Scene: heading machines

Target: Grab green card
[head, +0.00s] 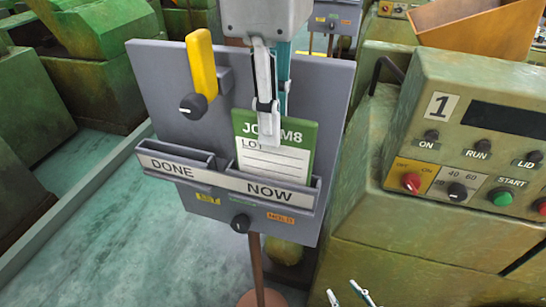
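The green card (301,140), with a white lower panel and the printed words "JOB", "M8" and "LOT", stands upright in the NOW pocket (270,191) of a grey board. Its lower end is hidden in the pocket. My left gripper (273,122) reaches down from above to the card's top edge. Its pale finger lies in front of the card and covers part of the print. Its teal finger passes behind the top edge, where its tip is hidden. I cannot tell whether the fingers press on the card. My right gripper (347,294) shows only its fingertips at the bottom edge, apart and empty.
The DONE pocket (175,167) beside NOW looks empty. A yellow handle (201,62) and black knobs stick out from the board (330,95). A green machine (380,190) with a button panel stands close on the right. Open floor (70,240) lies left of the board.

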